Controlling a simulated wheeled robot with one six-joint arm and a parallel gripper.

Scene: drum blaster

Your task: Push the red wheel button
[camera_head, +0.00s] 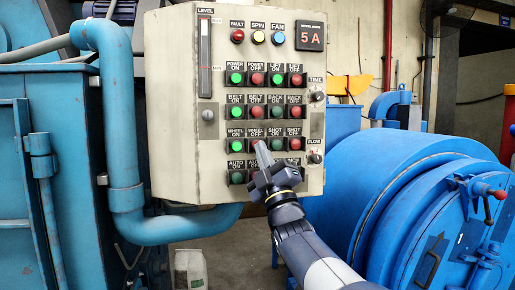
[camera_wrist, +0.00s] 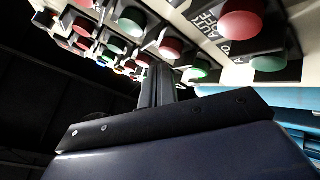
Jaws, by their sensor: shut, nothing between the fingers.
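The red wheel button (camera_head: 256,141) is the red one under the WHEEL label, in the third row of the grey control panel (camera_head: 172,130). My gripper (camera_head: 262,146) is shut and empty, with its tips right in front of this button. It hides most of the button in the head view. In the wrist view my gripper (camera_wrist: 158,68) points at the button rows, with a red button (camera_wrist: 172,45), likely the wheel one, just beside its tips. I cannot tell whether the tips touch the button.
The green wheel button (camera_head: 237,146) is just left, and a green SHOT button (camera_head: 276,144) just right. A FLOW knob (camera_head: 315,158) is at the panel's right edge. A blue drum machine (camera_head: 395,190) stands right, and a blue pipe (camera_head: 118,120) runs left.

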